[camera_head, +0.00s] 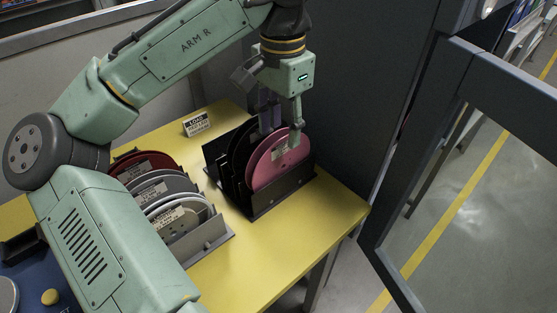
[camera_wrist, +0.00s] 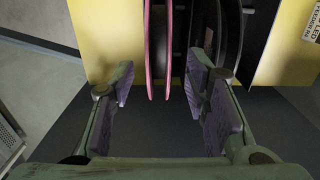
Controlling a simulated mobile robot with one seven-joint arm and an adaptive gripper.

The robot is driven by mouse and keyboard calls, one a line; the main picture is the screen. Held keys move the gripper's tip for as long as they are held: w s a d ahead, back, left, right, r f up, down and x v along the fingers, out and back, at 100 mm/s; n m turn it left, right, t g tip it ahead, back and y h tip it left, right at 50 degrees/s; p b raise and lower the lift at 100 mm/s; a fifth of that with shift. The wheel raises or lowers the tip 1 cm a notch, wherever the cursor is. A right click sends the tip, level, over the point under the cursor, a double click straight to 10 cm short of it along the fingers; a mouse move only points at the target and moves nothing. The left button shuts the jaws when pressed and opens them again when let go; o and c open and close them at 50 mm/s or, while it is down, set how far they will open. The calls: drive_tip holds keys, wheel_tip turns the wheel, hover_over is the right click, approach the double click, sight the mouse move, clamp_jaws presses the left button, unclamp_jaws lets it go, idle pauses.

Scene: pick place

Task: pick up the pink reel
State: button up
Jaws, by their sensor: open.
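The pink reel (camera_head: 281,163) stands upright at the near right end of a dark rack (camera_head: 257,208) on the yellow table. My gripper (camera_head: 281,131) is open above the rack, its fingers at the top of the pink reel. I cannot tell how far down the fingers reach past the rim.
Black reels (camera_head: 238,150) stand right behind the pink reel in the same rack. Another rack (camera_head: 208,243) at the left holds red, grey and white reels. A small sign (camera_head: 196,123) stands at the back. The yellow table (camera_head: 318,222) is bare at the front right. A dark door frame (camera_head: 437,165) rises at the right.

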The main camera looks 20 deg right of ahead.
sight(279, 150)
drive_tip(key=shift+s+a+f+p, duration=0.1)
drive_tip(key=shift+a+f+p, duration=0.1)
drive_tip(key=shift+f, duration=1.2)
drive_tip(key=shift+s+a+f+p, duration=0.1)
drive_tip(key=shift+f+p, duration=0.05)
drive_tip(key=shift+f, duration=1.25)
drive_tip(key=shift+c, duration=0.3)
clamp_jaws()
